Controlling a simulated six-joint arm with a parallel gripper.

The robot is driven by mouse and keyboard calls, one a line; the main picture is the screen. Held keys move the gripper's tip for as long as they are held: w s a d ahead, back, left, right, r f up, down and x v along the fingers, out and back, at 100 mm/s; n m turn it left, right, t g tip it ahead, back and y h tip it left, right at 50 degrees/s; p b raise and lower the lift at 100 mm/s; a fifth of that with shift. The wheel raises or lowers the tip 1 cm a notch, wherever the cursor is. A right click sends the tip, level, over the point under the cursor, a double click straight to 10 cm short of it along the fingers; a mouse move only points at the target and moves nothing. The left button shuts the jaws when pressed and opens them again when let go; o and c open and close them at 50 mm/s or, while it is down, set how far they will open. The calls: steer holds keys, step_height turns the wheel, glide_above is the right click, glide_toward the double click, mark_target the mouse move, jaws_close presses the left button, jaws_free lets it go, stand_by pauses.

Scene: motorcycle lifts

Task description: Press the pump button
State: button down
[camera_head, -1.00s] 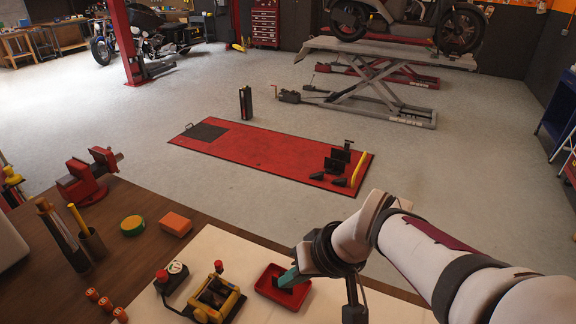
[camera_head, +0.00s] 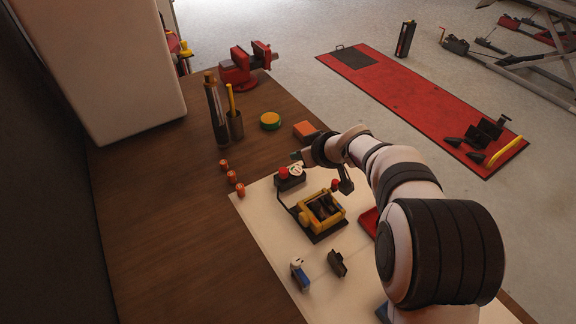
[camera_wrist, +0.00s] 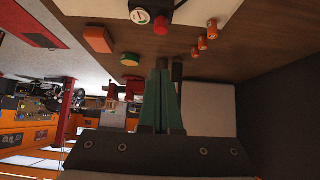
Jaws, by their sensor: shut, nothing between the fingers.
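A small black box (camera_head: 290,182) stands at the back edge of the pale mat. It carries a red button (camera_head: 283,172) and a round white dial (camera_head: 296,170). The red button (camera_wrist: 160,24) and dial (camera_wrist: 141,15) also show at the top of the wrist view. My gripper (camera_head: 295,156) is just behind the box in the head view, apart from the button. In the wrist view its green fingers (camera_wrist: 162,66) are together and empty, with the button beyond their tips. No label on the button can be read.
A yellow-framed device (camera_head: 323,213) stands in front of the box, joined by a dark line. Orange-red caps (camera_head: 232,177) stand to the left. A green-yellow tin (camera_head: 270,121), an orange block (camera_head: 305,130) and a red vise (camera_head: 245,65) are behind. The left bench is bare.

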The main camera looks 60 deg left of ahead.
glide_above(285, 172)
steer(key=d, duration=0.1)
step_height(285, 172, down, 6)
steer(key=r, duration=0.1)
step_height(285, 172, down, 4)
steer(key=shift+f, duration=0.4)
steer(key=shift+f, duration=1)
steer(key=r, duration=0.5)
steer(key=shift+d, duration=0.25)
steer(key=v, duration=0.9)
steer(key=shift+d, duration=0.1)
